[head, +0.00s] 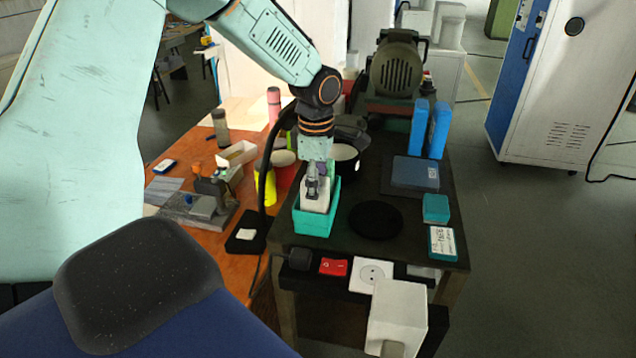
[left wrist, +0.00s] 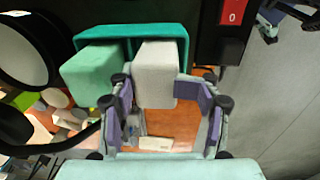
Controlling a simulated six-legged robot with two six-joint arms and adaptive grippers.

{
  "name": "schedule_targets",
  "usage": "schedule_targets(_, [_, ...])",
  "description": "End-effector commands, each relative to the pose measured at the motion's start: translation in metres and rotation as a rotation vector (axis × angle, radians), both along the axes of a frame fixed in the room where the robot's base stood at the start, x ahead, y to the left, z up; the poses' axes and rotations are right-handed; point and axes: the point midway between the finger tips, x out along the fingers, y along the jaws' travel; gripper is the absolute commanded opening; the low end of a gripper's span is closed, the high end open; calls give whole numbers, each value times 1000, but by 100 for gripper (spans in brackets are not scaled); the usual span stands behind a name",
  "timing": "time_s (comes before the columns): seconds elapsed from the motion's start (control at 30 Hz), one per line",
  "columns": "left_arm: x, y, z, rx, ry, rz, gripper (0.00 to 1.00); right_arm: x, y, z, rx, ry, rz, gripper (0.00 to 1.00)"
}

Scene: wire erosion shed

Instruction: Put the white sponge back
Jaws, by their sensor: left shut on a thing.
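The white sponge (head: 318,204) is held upright in my left gripper (head: 316,184), whose fingers point down. In the left wrist view the white sponge (left wrist: 156,72) shows between the two fingers of the gripper (left wrist: 166,100). A teal open-topped holder (head: 313,226) stands on the dark table right under the gripper. The sponge's lower end is at or inside the holder's opening; how deep it goes is hidden. In the left wrist view a green sponge-like block (left wrist: 94,75) sits beside the white sponge, by the holder's rim (left wrist: 165,31). My right gripper is not in view.
A black round disc (head: 376,220) lies right of the holder. A red switch (head: 333,267) and a white socket (head: 372,274) are on the front edge. Blue blocks (head: 430,128) stand at the right.

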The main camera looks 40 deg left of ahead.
Motion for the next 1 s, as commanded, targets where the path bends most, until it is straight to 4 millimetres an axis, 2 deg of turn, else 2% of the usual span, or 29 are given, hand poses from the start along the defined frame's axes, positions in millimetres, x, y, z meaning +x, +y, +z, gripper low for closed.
schedule_targets(0.33, [2,0,-3,0,-1,1,3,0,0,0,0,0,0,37])
schedule_targets(0.37, [2,0,-3,0,-2,1,51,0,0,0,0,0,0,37])
schedule_targets(0.53, [2,0,-3,0,-2,1,66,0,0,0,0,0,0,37])
schedule_targets(0.87, [2,0,-1,0,-2,1,66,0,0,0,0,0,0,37])
schedule_targets(1.0, [2,0,14,0,-6,1,66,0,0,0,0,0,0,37])
